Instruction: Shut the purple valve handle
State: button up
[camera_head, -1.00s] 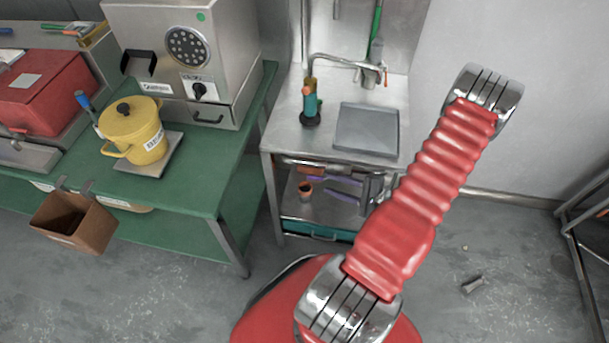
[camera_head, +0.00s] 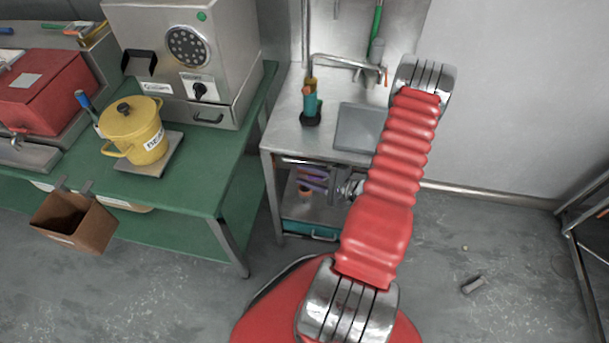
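My gripper (camera_head: 314,178) is small in view under the steel sink counter, left of my red arm. Two purplish finger-like bars reach left from its silver wrist, with a narrow gap between them, so it looks open. I cannot make out the purple valve handle apart from these bars. It is hidden or too small to tell, and contact cannot be judged. A small brown pot shows just below and behind the bars.
The green bench (camera_head: 190,190) stands left, with a yellow pot (camera_head: 135,130). A dark rack stands right.

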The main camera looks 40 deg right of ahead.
jog(key=shift+c, duration=0.2)
grip_shut()
jog(key=shift+a+f, duration=0.1)
dwell(0.5)
